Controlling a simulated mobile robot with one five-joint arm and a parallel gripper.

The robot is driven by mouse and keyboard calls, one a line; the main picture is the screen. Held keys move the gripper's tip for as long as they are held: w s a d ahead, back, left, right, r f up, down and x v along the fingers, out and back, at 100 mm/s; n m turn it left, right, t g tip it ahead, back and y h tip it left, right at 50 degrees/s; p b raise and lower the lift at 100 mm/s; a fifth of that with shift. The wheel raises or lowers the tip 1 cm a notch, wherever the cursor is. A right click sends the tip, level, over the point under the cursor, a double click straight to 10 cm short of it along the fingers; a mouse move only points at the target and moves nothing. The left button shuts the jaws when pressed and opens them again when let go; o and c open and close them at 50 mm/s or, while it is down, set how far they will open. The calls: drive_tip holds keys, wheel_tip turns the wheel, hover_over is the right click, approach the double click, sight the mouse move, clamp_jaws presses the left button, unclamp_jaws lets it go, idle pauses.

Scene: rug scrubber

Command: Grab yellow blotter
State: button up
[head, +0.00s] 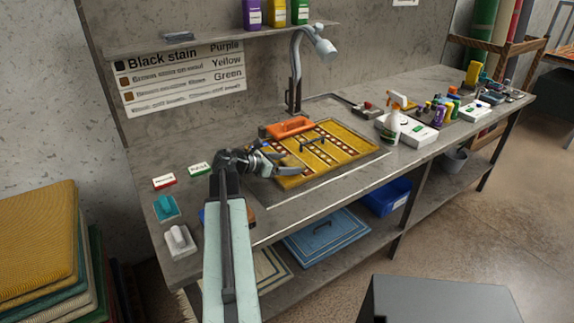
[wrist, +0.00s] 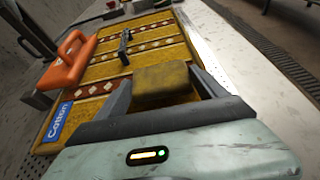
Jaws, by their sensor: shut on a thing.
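My gripper (head: 283,163) is over the near left part of a yellow patterned rug (head: 345,143) on the workbench. In the wrist view its two grey fingers (wrist: 162,88) are shut on the yellow blotter (wrist: 162,80), a dull yellow block between them. The blotter is above or on the rug (wrist: 90,108); I cannot tell whether it touches. In the head view the blotter is hard to pick out against the rug and fingers. A blue label reading "Cotton" (wrist: 58,121) is on the rug's left edge.
An orange handled tool (head: 289,126) and a dark handle (head: 312,143) are on the rug. A lamp (head: 296,75) rises behind. A spray bottle (head: 392,125) and white box (head: 418,132) stand right. Teal (head: 165,207) and white (head: 180,241) tools lie at the left end.

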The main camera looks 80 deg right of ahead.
sight(286, 164)
wheel_tip(286, 164, up, 10)
drive_tip(key=p, duration=0.8)
drive_tip(key=shift+f+p, duration=0.25)
drive_tip(key=shift+p, duration=0.05)
drive_tip(key=shift+f, duration=0.15)
